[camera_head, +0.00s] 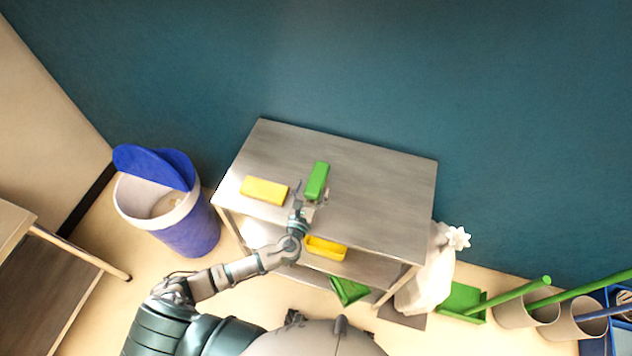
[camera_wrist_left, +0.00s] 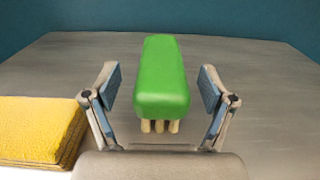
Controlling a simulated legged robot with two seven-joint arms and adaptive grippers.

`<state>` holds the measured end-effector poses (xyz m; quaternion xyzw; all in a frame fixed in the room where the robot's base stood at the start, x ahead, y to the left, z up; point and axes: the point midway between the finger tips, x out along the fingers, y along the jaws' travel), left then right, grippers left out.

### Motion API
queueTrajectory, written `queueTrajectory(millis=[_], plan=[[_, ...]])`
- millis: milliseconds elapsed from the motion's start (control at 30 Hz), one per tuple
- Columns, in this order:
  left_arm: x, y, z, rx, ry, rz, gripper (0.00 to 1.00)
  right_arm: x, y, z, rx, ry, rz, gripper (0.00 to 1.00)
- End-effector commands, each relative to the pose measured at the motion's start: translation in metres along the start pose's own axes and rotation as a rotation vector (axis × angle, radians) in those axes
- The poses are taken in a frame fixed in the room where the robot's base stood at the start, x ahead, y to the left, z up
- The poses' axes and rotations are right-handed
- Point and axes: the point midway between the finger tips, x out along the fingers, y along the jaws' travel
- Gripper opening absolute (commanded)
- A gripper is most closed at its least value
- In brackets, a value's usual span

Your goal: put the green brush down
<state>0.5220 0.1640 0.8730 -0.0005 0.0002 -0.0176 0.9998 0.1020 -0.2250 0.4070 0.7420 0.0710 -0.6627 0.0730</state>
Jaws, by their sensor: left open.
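The green brush (camera_head: 317,181) lies on the grey table top (camera_head: 370,190), just beyond my left gripper. In the left wrist view the green brush (camera_wrist_left: 161,78) is centred between the fingers, with pale bristle tufts showing under its near end. It appears to rest on the table. My left gripper (camera_head: 311,199) is open; in the left wrist view its fingers (camera_wrist_left: 160,95) stand apart on either side of the brush, with a gap on both sides. My right gripper is not in view.
A yellow sponge-like block (camera_head: 264,191) lies left of the brush, also in the left wrist view (camera_wrist_left: 38,130). A yellow tray (camera_head: 326,249) sits on the lower shelf. A blue bin (camera_head: 185,232) stands left. A white bag (camera_head: 431,280) stands right. The table's right side is clear.

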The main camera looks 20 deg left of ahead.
Motion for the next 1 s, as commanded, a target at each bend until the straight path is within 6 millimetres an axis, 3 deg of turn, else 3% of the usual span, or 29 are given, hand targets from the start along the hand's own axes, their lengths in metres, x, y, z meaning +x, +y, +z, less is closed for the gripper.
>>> queueTrajectory(millis=[200,433,467,700,1000], plan=[[0.028,0.001,0.000,-0.002,-0.001,0.000,0.83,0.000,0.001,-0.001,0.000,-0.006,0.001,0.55],[0.029,0.001,0.000,-0.002,0.000,0.000,0.83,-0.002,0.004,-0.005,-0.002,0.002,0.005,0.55],[0.029,0.001,0.000,-0.002,0.000,0.000,0.81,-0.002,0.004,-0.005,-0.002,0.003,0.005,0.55],[0.029,0.001,0.000,-0.002,0.000,0.000,0.24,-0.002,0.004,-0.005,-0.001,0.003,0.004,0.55],[0.029,0.001,0.000,-0.002,0.000,0.000,0.18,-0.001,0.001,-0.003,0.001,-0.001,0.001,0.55]])
